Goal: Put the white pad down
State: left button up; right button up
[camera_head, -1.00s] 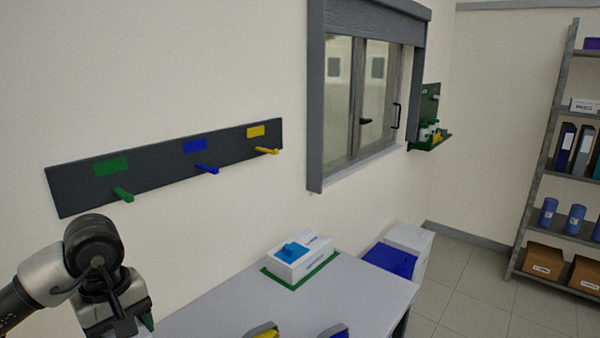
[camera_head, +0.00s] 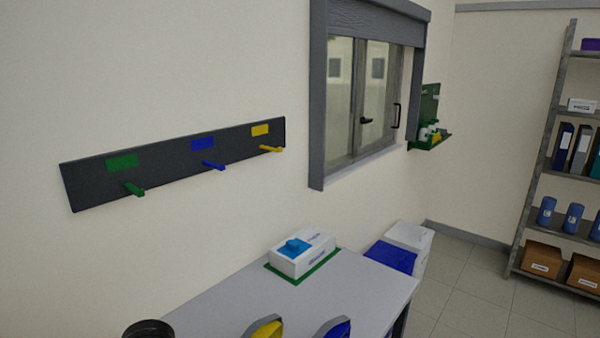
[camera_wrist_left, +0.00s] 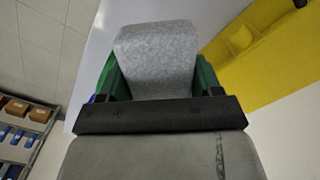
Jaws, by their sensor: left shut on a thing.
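In the left wrist view a pale grey-white speckled pad (camera_wrist_left: 157,60) stands out ahead of my left gripper (camera_wrist_left: 157,95), with green parts on both sides of it. The gripper is shut on it. A pale flat surface lies behind the pad. In the head view my left gripper is out of the picture; only a dark round part of my arm shows at the bottom edge. My right gripper is in neither view.
The table (camera_head: 365,290) carries a white box (camera_head: 302,262) with a blue top on a green mat. A yellow-and-grey thing (camera_head: 265,328) and a blue-and-grey thing (camera_head: 335,328) are at its front. A peg rail (camera_head: 170,165) is on the wall. A yellow surface (camera_wrist_left: 262,60) lies right of the pad.

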pick_arm(q)
notch_tip(320, 180, down, 12)
jog(key=b, duration=1.2)
jog(key=shift+d+f, duration=0.1)
jog(key=shift+f, duration=0.1)
